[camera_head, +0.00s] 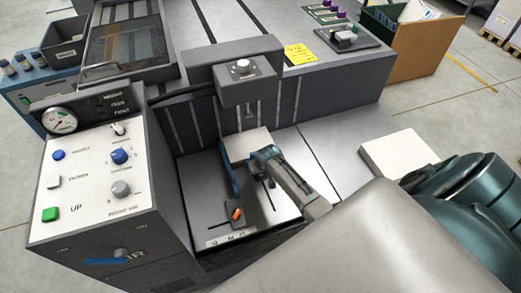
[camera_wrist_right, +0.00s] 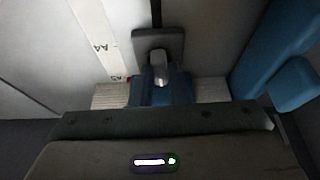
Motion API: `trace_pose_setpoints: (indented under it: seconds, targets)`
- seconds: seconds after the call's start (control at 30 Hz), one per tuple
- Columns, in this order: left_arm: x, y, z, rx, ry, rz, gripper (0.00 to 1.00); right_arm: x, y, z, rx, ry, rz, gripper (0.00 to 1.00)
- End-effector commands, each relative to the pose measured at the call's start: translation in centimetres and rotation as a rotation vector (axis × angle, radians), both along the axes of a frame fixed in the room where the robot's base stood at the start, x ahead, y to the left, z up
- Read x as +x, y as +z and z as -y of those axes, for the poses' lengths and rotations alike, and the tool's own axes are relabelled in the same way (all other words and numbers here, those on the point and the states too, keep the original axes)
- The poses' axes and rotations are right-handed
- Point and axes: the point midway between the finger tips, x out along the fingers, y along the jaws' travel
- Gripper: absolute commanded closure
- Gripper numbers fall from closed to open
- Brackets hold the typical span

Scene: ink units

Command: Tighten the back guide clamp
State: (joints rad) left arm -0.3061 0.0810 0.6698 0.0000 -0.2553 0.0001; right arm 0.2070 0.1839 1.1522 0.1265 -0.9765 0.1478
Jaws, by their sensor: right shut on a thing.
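My right gripper (camera_head: 270,166) reaches in from the right, low over the bed of the press beside a white paper stack (camera_head: 245,144). In the right wrist view, its blue fingertips (camera_wrist_right: 165,90) are shut on the grey lever of the back guide clamp (camera_wrist_right: 158,62), which stands on a dark square base. The gripper hides much of this clamp in the head view. A second clamp with an orange lever (camera_head: 237,214) sits at the front of the blue side guide (camera_head: 226,176), apart from the gripper. My left gripper is out of view.
A grey head unit (camera_head: 240,88) overhangs the back of the bed. A control box (camera_head: 100,175) with a gauge and buttons stands at the left. A white block (camera_head: 398,152) lies on the right side table. A scale strip (camera_wrist_right: 97,35) runs beside the clamp.

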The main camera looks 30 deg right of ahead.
Motion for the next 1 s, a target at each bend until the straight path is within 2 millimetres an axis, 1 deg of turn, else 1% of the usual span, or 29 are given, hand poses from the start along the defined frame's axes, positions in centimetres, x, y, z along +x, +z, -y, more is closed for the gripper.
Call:
trace_pose_setpoints:
  seconds: [0.03, 0.33, 0.7, 1.0]
  targets:
    - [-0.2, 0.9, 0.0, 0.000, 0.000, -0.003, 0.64, 0.0, 0.5, -0.2, 0.001, -0.044, -0.001, 1.00]
    - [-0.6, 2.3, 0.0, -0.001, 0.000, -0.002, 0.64, 0.2, 0.2, -0.3, 0.000, -0.328, 0.000, 1.00]
    - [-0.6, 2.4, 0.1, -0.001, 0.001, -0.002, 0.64, 0.3, 0.0, -0.4, -0.001, -0.638, 0.001, 1.00]
    - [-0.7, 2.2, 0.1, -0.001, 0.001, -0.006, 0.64, 0.4, 0.0, -0.4, 0.001, -0.786, 0.001, 1.00]
